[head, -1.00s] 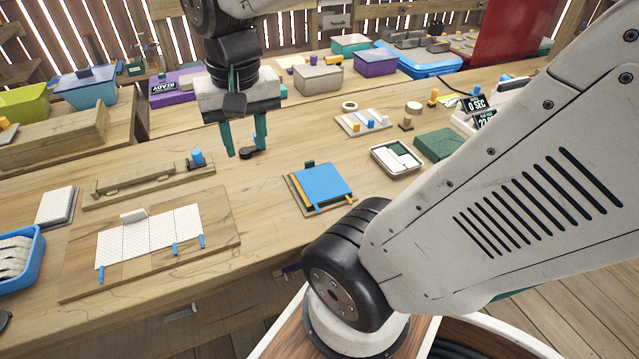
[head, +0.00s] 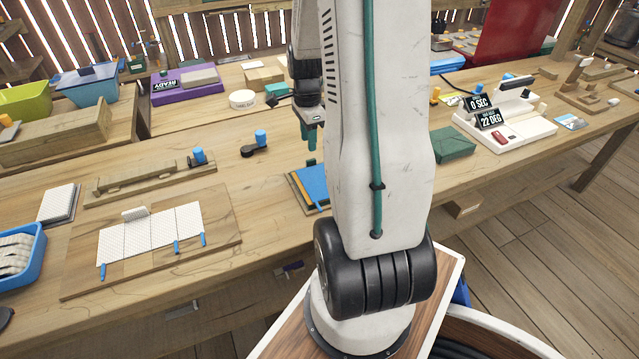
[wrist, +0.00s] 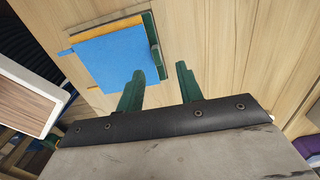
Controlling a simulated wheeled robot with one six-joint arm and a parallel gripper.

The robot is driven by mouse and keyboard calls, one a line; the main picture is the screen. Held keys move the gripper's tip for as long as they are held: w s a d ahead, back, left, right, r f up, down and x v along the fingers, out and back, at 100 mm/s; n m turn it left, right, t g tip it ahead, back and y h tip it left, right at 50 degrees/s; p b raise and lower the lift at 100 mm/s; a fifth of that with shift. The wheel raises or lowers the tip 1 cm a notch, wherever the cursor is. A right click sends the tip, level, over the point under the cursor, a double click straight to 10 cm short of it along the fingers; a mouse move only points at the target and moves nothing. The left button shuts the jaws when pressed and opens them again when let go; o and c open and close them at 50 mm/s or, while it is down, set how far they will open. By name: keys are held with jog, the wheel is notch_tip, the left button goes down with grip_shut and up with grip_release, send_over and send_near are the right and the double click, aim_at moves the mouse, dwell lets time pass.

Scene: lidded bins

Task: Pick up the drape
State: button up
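A flat blue sheet, which looks like the drape (head: 312,183), lies on a small wooden board at the front edge of the bench, partly hidden by my arm in the head view. In the wrist view the blue drape (wrist: 112,62) shows almost whole, with an orange bar along one edge and a green block with a grey fitting (wrist: 155,52) beside it. My gripper (head: 310,142) hangs just behind the board in the head view. In the wrist view its green fingers (wrist: 160,80) are apart with nothing between them; one fingertip overlaps the drape's corner in the picture.
A black-handled part with a blue knob (head: 256,146) lies to the left. A white gridded sheet (head: 150,240) lies on a board at front left. A green box (head: 453,144) and a white device with displays (head: 505,125) stand to the right.

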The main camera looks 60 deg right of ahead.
aim_at(311, 160)
jog(key=f, duration=0.6)
jog(key=shift+s+f, duration=0.25)
jog(key=shift+s, duration=0.1)
jog(key=c, duration=0.6)
jog(key=shift+c, duration=0.2)
jog(key=shift+w, duration=0.1)
grip_shut()
